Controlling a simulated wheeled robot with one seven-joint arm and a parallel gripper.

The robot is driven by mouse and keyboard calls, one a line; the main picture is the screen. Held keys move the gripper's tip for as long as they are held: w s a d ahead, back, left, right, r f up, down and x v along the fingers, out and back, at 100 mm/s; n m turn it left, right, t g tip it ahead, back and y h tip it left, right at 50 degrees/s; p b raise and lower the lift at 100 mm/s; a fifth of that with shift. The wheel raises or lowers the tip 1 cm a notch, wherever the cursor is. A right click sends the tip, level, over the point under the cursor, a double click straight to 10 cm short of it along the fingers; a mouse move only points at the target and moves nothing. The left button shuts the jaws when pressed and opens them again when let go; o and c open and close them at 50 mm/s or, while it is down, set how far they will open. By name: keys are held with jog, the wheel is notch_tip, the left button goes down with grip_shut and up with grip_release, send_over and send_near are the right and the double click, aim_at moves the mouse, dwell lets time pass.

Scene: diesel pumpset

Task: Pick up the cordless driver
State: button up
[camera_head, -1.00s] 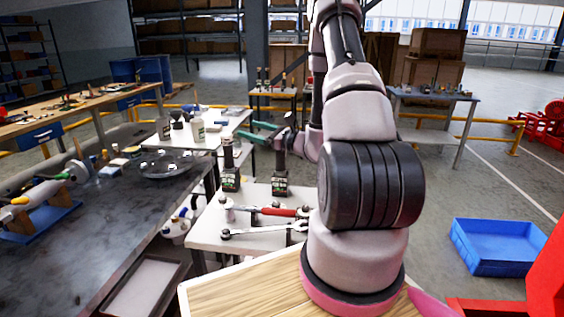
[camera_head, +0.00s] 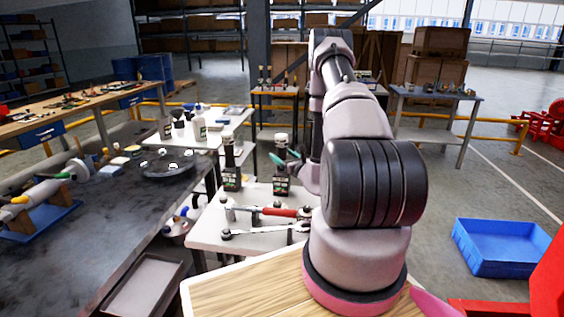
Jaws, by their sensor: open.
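Two upright dark tools with pale tops and labelled bases, which look like cordless drivers, stand on the small white table (camera_head: 205,232). One driver (camera_head: 231,170) is on the left and the other driver (camera_head: 281,182) is to its right. My gripper (camera_head: 283,160), with green fingers, is open at the upper part of the right driver. Its fingers appear to lie beside or around that driver; I cannot tell whether they touch it. My arm comes in from the right and hides what is behind it.
A red-handled tool (camera_head: 279,211) and a wrench (camera_head: 262,231) lie in front of the drivers. A dark workbench (camera_head: 110,220) stands left. A white table with bottles (camera_head: 232,124) is behind. A blue crate (camera_head: 500,248) sits on the floor at right.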

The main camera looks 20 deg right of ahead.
jog(key=w, duration=0.4)
jog(key=shift+w+d+r, duration=0.1)
jog(key=shift+w+r, duration=0.2)
jog(key=shift+w, duration=0.1)
grip_shut()
dwell(1.1)
